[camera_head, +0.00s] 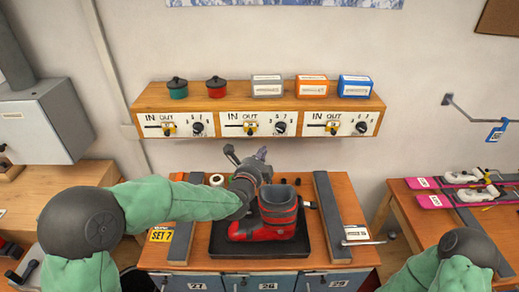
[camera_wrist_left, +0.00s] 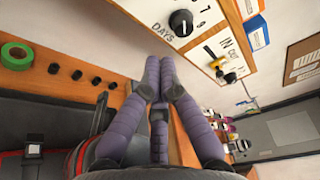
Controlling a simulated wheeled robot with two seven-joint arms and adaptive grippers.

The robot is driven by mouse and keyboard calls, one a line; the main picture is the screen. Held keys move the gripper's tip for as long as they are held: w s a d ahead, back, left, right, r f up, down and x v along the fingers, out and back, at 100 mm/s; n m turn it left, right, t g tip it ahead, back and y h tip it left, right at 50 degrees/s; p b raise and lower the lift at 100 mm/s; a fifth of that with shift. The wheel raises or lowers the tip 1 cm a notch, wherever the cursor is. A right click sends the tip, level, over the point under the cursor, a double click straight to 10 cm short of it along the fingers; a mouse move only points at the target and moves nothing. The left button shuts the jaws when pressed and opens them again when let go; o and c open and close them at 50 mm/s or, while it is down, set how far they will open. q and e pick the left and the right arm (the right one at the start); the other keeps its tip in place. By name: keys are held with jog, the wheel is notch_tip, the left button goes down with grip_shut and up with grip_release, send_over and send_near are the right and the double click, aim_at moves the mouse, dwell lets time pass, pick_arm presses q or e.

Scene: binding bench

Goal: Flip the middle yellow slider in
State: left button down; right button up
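The middle yellow slider (camera_head: 250,128) sits on the middle white panel (camera_head: 266,117) of the wall shelf, under the word OUT. My left gripper (camera_head: 263,153) is below that panel, to the right of the slider and apart from it. In the left wrist view its purple-grey fingers (camera_wrist_left: 159,75) are drawn together with nothing visible between them. A black DAYS dial (camera_wrist_left: 181,22) and another yellow slider (camera_wrist_left: 231,77) show beyond them. My right arm enters at the lower right of the head view; its gripper is out of frame.
The left yellow slider (camera_head: 169,129) and right yellow slider (camera_head: 332,128) are also under OUT. A red and grey ski boot (camera_head: 276,215) stands on a black mat (camera_head: 262,247) below my left gripper. Pots and small boxes (camera_head: 312,84) stand on the shelf top.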

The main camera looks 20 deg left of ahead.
aim_at(262, 129)
pick_arm(q)
jog(key=w, duration=0.5)
jog(key=w+f, duration=0.1)
jog(key=w, duration=0.2)
jog(key=shift+w+d, duration=0.15)
jog(key=shift+w, duration=0.1)
jog(key=a, duration=0.2)
jog(key=r, duration=0.1)
jog(key=shift+s+a, duration=0.5)
jog(key=shift+a, duration=0.3)
jog(key=shift+r, duration=0.1)
jog(key=shift+a, duration=0.1)
